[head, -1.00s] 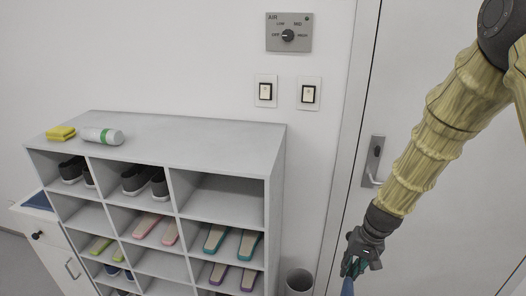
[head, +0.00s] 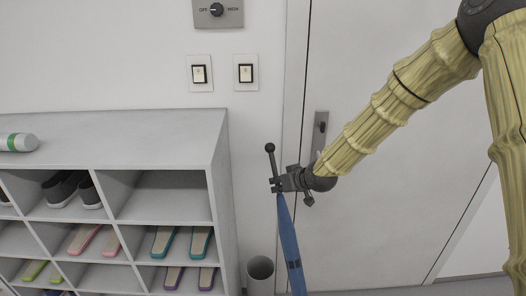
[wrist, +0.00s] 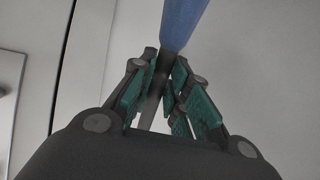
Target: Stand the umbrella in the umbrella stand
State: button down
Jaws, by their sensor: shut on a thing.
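A blue folded umbrella (head: 289,245) hangs from my gripper (head: 280,184) in the head view, its dark knobbed handle (head: 271,160) sticking up above the fingers. It is slightly tilted, and its lower end is out of the frame. My gripper is shut on the umbrella's shaft near the handle. The wrist view shows the green-padded fingers (wrist: 168,95) around the shaft and the blue canopy (wrist: 183,20) beyond. A grey cylindrical bin, seemingly the umbrella stand (head: 260,268), stands on the floor left of the umbrella, lower than my gripper. Its inside is mostly hidden.
A grey shoe rack (head: 160,135) with shoes and slippers stands left of the stand. A closed door (head: 400,190) with a handle plate (head: 320,130) is behind my arm. Wall switches (head: 199,74) are above the rack. A white-green bottle (head: 18,142) lies on the rack.

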jog(key=a+r+n+t+y+b, duration=0.1)
jog(key=a+r+n+y, duration=0.2)
jog(key=r+y, duration=0.3)
jog(key=a+r+n+t+y+b, duration=0.1)
jog(key=a+r+n+y+b, duration=0.15)
jog(key=r, duration=0.65)
notch_tip(320, 180, down, 36)
jog(key=b, duration=1.8)
jog(key=shift+n+y, duration=0.35)
jog(key=shift+n, duration=0.1)
dwell(1.7)
jog(key=shift+s+a, duration=0.1)
